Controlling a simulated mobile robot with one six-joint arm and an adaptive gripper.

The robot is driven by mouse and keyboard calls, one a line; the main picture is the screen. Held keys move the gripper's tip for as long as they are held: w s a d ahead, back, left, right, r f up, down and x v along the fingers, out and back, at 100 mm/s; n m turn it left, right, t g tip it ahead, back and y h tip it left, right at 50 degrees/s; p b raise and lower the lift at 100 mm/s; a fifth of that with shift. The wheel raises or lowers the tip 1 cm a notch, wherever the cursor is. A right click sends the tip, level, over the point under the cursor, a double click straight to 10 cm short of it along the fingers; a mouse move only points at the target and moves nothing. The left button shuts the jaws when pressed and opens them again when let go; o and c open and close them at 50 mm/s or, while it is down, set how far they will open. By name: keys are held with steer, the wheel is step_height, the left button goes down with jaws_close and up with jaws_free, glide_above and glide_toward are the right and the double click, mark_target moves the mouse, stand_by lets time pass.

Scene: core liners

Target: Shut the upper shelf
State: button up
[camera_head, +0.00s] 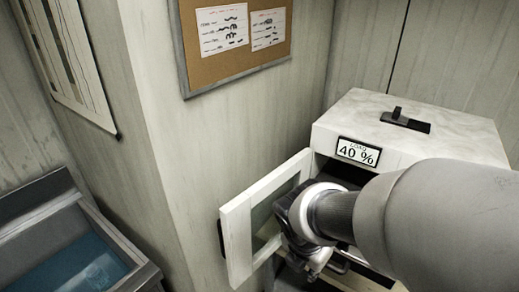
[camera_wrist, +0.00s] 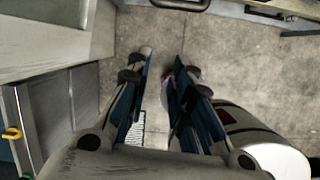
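A white cabinet (camera_head: 330,128) with a "LOAD 40 %" label stands at the right in the head view. Its front door (camera_head: 237,243) has a window and swings out to the left, standing open. The dark opening (camera_head: 340,173) shows under the label, but my arm covers most of it, so I cannot tell how the upper shelf sits inside. My gripper (camera_head: 318,262) is just right of the open door, in front of the cabinet; contact with the door cannot be told. In the wrist view my gripper (camera_wrist: 163,62) has its fingers apart with nothing between them.
A sink-like basin (camera_head: 85,262) with blue inside is at the lower left. A cork board (camera_head: 235,60) hangs on the wall behind. In the wrist view, a dark handle (camera_wrist: 182,4) is at the top edge, and grey floor (camera_wrist: 225,55) lies below the fingers.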

steer(key=shift+w+a+f+n, duration=0.15)
steer(key=shift+a+n, duration=0.35)
steer(key=shift+n, duration=0.1)
steer(key=shift+c, duration=0.7)
steer(key=shift+a+f, duration=0.1)
steer(key=shift+f, duration=0.15)
steer(key=shift+c, duration=0.6)
steer(key=b+x, duration=0.4)
steer(key=x, duration=0.5)
steer(key=shift+d+f, duration=0.25)
steer(key=shift+f, duration=0.1)
jaws_close()
steer(key=w, duration=0.1)
steer(key=w+d, duration=0.2)
steer(key=shift+w+d+f, duration=0.1)
steer(key=shift+w+f, duration=0.1)
steer(key=shift+f, duration=0.1)
steer(key=shift+w, duration=0.1)
